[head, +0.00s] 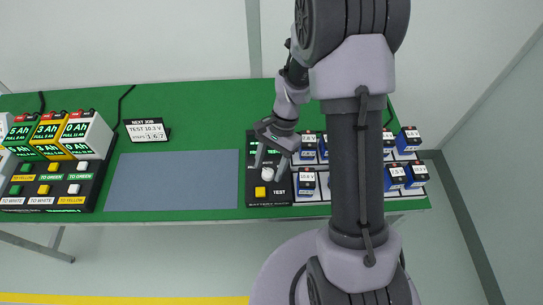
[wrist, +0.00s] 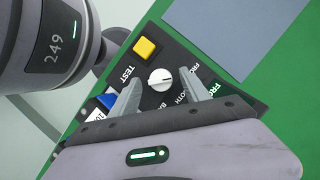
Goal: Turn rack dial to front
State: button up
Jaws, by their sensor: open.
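The rack dial (wrist: 160,79) is a round white knob on a black panel (wrist: 172,55). A small mark shows on it, but I cannot tell surely which word it points to. Words beside it read in part "FRO", "BOTH" and "BA". In the head view the dial (head: 267,173) sits near the table's front edge. My gripper (wrist: 160,82) is open, with one finger on each side of the dial and a visible gap to it. In the head view my gripper (head: 269,160) reaches down over the panel.
A yellow button (wrist: 145,48) marked TEST is beside the dial. Blue batteries (head: 396,177) with voltage labels stand in a rack right of the panel, partly hidden by my arm. A sign (head: 148,130) reads "TEST 10.3 V". A bare grey mat (head: 172,180) lies left; chargers (head: 86,135) stand farther left.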

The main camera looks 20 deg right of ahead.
jog(key=p+v, duration=0.6)
jog(key=v, duration=1.1)
jog(key=shift+s+r, duration=0.1)
jog(key=shift+s, duration=0.05)
